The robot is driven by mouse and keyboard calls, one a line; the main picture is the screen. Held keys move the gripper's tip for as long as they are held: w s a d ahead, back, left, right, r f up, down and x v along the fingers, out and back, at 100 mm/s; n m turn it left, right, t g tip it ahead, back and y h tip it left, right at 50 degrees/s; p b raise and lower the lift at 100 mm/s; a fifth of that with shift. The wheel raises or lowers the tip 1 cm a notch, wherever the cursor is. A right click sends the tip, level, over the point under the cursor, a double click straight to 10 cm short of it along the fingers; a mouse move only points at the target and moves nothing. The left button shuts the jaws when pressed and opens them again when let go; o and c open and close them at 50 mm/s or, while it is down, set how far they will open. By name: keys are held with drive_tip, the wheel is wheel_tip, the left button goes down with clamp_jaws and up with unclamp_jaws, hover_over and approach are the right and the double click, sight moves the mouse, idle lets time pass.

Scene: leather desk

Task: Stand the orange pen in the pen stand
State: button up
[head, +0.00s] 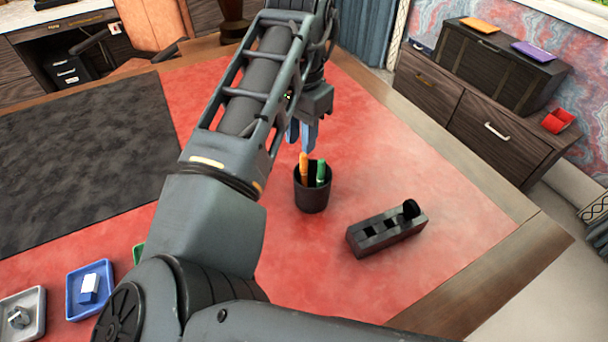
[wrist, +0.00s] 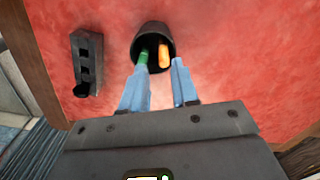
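The orange pen (head: 304,167) stands in the black pen stand (head: 312,198), leaning a little, with its upper end above the rim. A green pen (head: 321,173) stands beside it in the same stand. In the wrist view the stand (wrist: 153,38) shows with the green pen (wrist: 143,56) at left and the orange pen (wrist: 165,54) at right. My gripper (head: 302,135) is just above and behind the stand, its blue fingers apart. In the wrist view the gripper (wrist: 160,85) has a clear gap between its fingertips and holds nothing.
A black tape dispenser (head: 387,229) lies on the red leather desk right of the stand. A dark mat (head: 85,150) covers the left side. A blue tray (head: 90,290) and a grey tray (head: 22,316) sit at lower left. Red surface around the stand is clear.

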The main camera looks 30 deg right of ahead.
sight(304, 156)
drive_tip(key=shift+w+d+f+p, duration=0.15)
drive_tip(key=shift+d+f+p, duration=0.05)
drive_tip(key=shift+f, duration=0.95)
drive_tip(key=shift+w+d+f+p, duration=0.15)
drive_tip(key=shift+f+p, duration=0.05)
drive_tip(key=shift+f, duration=1)
drive_tip(key=shift+w+d+f+p, duration=0.15)
drive_tip(key=shift+d+f+p, duration=0.05)
drive_tip(key=shift+f, duration=0.95)
clamp_jaws()
